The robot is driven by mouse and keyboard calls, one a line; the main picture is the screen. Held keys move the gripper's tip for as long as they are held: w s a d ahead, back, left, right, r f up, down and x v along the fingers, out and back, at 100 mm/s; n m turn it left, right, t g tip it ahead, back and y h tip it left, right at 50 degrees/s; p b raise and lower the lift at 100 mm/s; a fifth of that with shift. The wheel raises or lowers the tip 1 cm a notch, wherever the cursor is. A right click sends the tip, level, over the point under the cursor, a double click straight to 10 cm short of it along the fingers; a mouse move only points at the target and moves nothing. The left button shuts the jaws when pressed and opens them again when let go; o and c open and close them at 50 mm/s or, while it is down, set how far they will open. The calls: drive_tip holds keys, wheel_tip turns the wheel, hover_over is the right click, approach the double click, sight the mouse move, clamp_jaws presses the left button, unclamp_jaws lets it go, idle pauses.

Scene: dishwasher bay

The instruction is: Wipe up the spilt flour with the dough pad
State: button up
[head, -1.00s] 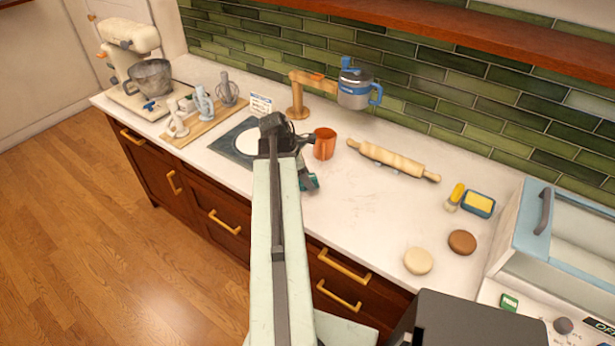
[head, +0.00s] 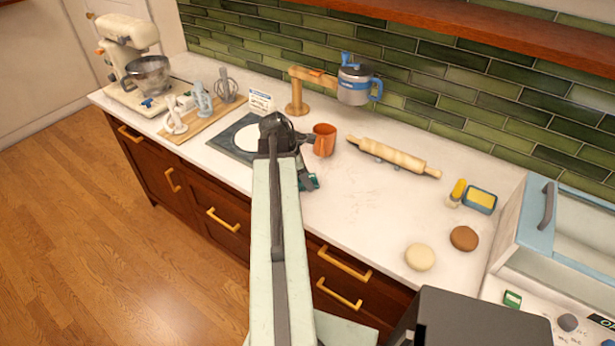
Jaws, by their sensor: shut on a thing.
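My gripper (head: 303,172) is over the counter, left of the middle and just in front of the orange mug. It is shut on a small teal block, which I take to be the dough pad (head: 311,182); my own arm and jaws hide most of it. I cannot tell whether the pad touches the counter. Faint pale-brown specks that look like the spilt flour (head: 372,194) lie on the white counter, to the right of the gripper.
The orange mug (head: 324,139) stands close behind my gripper. A rolling pin (head: 395,156) lies behind the specks. A cream disc (head: 420,257) and a brown disc (head: 464,238) lie at right, near a sponge tray (head: 480,200). The front middle of the counter is clear.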

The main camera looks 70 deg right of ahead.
drive_tip(key=shift+w, duration=0.1)
drive_tip(key=shift+w+d, duration=0.25)
drive_tip(key=shift+w, duration=0.5)
drive_tip(key=shift+w+d, duration=0.2)
drive_tip(key=shift+w, duration=0.5)
drive_tip(key=shift+w, duration=0.2)
